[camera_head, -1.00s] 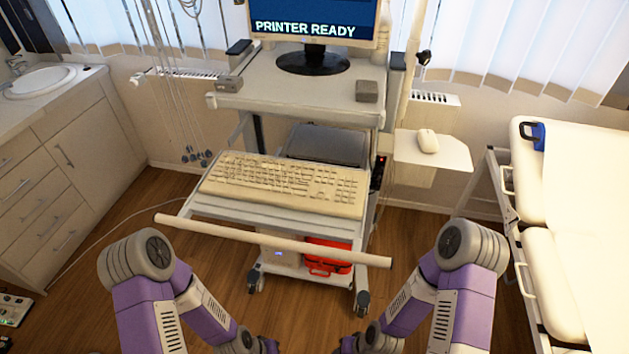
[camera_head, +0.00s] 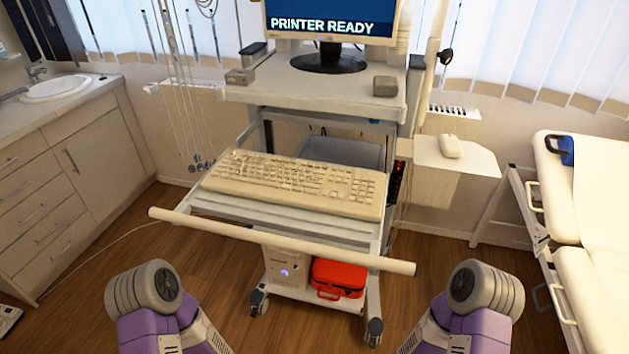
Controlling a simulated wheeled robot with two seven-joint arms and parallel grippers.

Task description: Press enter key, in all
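A beige keyboard (camera_head: 297,185) lies on the pull-out shelf of a wheeled cart (camera_head: 320,222), ahead of me. Its enter key is too small to single out. A monitor (camera_head: 333,25) above the cart reads "PRINTER READY"; its top is cut off by the frame. My left and right arms show at the bottom edge, left and right of the cart. Both grippers are out of the picture. Nothing of mine touches the keyboard.
A long pale handle bar (camera_head: 280,241) crosses in front of the keyboard shelf. A mouse (camera_head: 450,146) sits on a side tray at the right. A red bag (camera_head: 339,278) rests on the cart's base. An examination bed (camera_head: 600,215) stands right, a sink cabinet (camera_head: 75,170) left.

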